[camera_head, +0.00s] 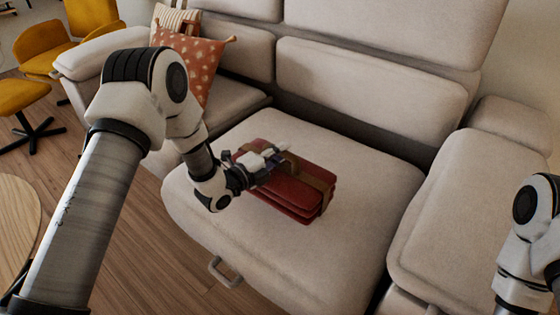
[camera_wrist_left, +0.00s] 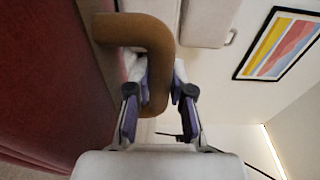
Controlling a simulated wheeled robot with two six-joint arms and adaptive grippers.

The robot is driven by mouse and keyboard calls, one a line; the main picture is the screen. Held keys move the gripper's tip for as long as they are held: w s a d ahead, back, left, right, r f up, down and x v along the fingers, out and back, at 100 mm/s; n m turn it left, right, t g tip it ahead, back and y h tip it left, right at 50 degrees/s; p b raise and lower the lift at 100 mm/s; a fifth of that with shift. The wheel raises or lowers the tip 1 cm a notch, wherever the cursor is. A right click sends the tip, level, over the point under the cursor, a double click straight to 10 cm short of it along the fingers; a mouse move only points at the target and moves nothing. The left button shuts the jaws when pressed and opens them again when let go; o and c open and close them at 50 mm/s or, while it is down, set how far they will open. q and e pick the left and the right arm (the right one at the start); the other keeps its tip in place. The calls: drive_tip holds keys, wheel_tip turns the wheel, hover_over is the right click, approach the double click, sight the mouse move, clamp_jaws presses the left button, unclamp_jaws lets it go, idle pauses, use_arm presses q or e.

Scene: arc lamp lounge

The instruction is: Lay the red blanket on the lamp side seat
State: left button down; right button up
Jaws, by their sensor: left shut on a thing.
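The red blanket (camera_head: 300,192) is a folded, layered bundle with a brown strap and handle (camera_head: 312,172). It rests on the wide light seat (camera_head: 370,190) in the middle of the head view. My left gripper (camera_head: 272,156) is at its upper side, shut on the brown handle. In the left wrist view the handle (camera_wrist_left: 150,38) loops between the fingers (camera_wrist_left: 158,92), and the red blanket (camera_wrist_left: 45,85) fills the left side. My right arm shows at the right edge of the head view, but its gripper is out of sight. I cannot make out a lamp for certain.
The left seat (camera_head: 228,100) holds a rust dotted cushion (camera_head: 195,62) and a striped cushion (camera_head: 172,20). A padded section (camera_head: 470,215) lies at the right. Yellow chairs (camera_head: 45,45) and a round wooden table (camera_head: 15,215) stand at the left. The seat around the blanket is bare.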

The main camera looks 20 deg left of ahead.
use_arm(q)
drive_tip(key=shift+w+a, duration=0.2)
drive_tip(key=shift+w, duration=0.3)
drive_tip(key=shift+w+a, duration=0.2)
drive_tip(key=shift+w, duration=0.3)
drive_tip(key=shift+f+b, duration=0.9)
drive_tip(key=shift+f, duration=0.95)
drive_tip(key=shift+r, duration=0.1)
drive_tip(key=c, duration=1.5)
unclamp_jaws()
drive_tip(key=shift+f, duration=0.25)
drive_tip(key=o, duration=0.5)
drive_tip(key=shift+c, duration=0.2)
